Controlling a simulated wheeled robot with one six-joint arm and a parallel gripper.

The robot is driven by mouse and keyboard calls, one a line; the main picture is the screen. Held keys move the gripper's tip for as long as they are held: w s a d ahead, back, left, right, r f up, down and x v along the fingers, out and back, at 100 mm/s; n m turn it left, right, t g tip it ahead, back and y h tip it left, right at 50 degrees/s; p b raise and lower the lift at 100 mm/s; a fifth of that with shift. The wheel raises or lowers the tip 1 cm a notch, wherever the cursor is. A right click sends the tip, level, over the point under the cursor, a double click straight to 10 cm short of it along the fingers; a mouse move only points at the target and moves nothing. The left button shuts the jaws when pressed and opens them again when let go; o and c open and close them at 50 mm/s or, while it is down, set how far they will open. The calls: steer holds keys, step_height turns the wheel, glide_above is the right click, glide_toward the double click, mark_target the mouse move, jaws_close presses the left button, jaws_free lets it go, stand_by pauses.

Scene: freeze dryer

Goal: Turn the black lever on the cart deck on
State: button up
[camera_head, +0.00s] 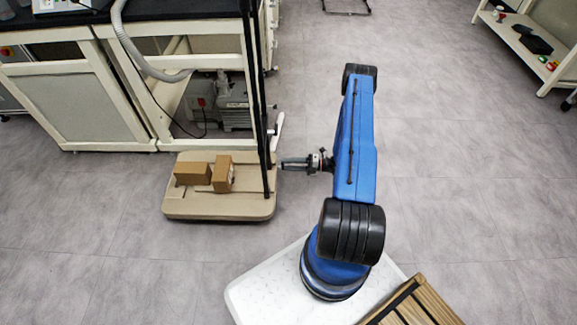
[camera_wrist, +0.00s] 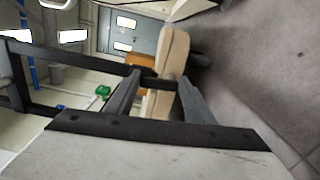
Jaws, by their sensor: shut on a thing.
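The cart (camera_head: 220,207) has a flat beige deck and stands on the floor left of my arm; the deck edge shows in the wrist view (camera_wrist: 168,50). The black lever (camera_head: 262,110) looks like a tall upright frame of bars rising from the deck's right side. In the wrist view, black bars (camera_wrist: 75,58) run in from the left, and one end lies between my fingers. My gripper (camera_head: 283,164) is level at the deck's right edge, low on the frame. Its fingers (camera_wrist: 160,90) are shut on the black bar. The exact contact is partly hidden.
Two cardboard boxes (camera_head: 193,173) lie on the deck. A workbench (camera_head: 60,85) with a pump and hose stands behind the cart. A wooden slatted crate (camera_head: 415,305) is at the bottom right. A shelf (camera_head: 535,50) stands far right. The floor right of my arm is clear.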

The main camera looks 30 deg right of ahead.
steer(key=shift+w+d+m, duration=0.1)
steer(key=shift+m, duration=0.5)
steer(key=shift+f, duration=0.1)
steer(key=o, duration=1.1)
steer(key=shift+c, duration=0.2)
steer(key=v, duration=1.7)
steer(key=shift+d, duration=0.2)
steer(key=shift+s+d, duration=0.1)
steer(key=shift+s, duration=0.15)
